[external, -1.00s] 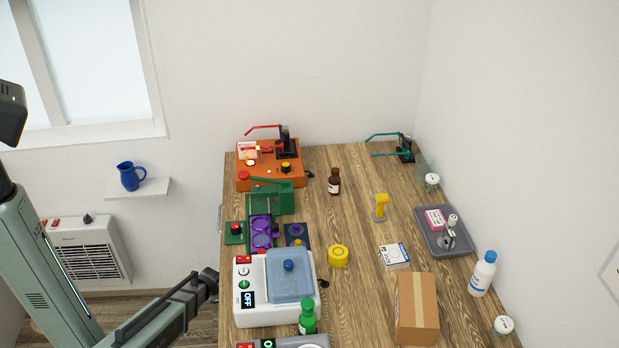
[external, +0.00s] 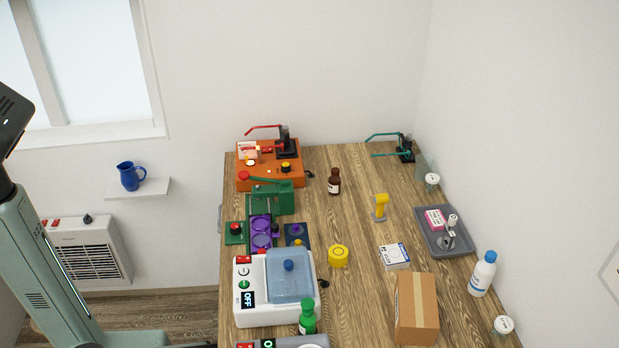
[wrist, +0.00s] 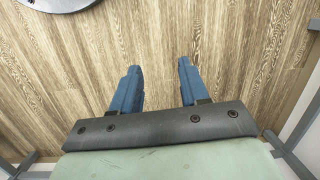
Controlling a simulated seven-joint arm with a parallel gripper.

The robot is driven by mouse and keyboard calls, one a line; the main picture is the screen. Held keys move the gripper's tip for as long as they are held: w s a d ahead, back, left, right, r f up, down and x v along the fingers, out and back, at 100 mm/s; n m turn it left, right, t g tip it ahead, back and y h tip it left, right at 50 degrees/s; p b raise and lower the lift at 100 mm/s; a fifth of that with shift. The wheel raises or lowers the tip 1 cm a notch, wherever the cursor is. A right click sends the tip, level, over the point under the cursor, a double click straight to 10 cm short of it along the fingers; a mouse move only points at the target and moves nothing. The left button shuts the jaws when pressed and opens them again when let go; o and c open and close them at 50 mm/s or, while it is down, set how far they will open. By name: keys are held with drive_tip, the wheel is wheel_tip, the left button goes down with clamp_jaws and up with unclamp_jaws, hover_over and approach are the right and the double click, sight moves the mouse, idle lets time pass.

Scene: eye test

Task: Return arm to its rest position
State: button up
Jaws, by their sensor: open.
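My gripper (wrist: 158,80) shows in the wrist view with its two blue fingers apart and nothing between them. Wood-grain surface lies beyond the fingertips. The gripper itself is outside the external view.
The wooden table (external: 350,290) holds a white device with a blue lid (external: 290,275), a green bottle (external: 307,318), a cardboard box (external: 416,308), a grey tray (external: 437,246) and an orange device (external: 270,177). A wall heater (external: 88,250) stands at left.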

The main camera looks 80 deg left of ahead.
drive_tip(key=s+d+r+g, duration=0.1)
drive_tip(key=s+d, duration=0.3)
drive_tip(key=d, duration=0.9)
drive_tip(key=s+d+r+m+g, duration=0.1)
drive_tip(key=s+d+g, duration=0.3)
drive_tip(key=d, duration=1)
drive_tip(key=shift+s+d+h, duration=0.3)
drive_tip(key=shift+s, duration=0.3)
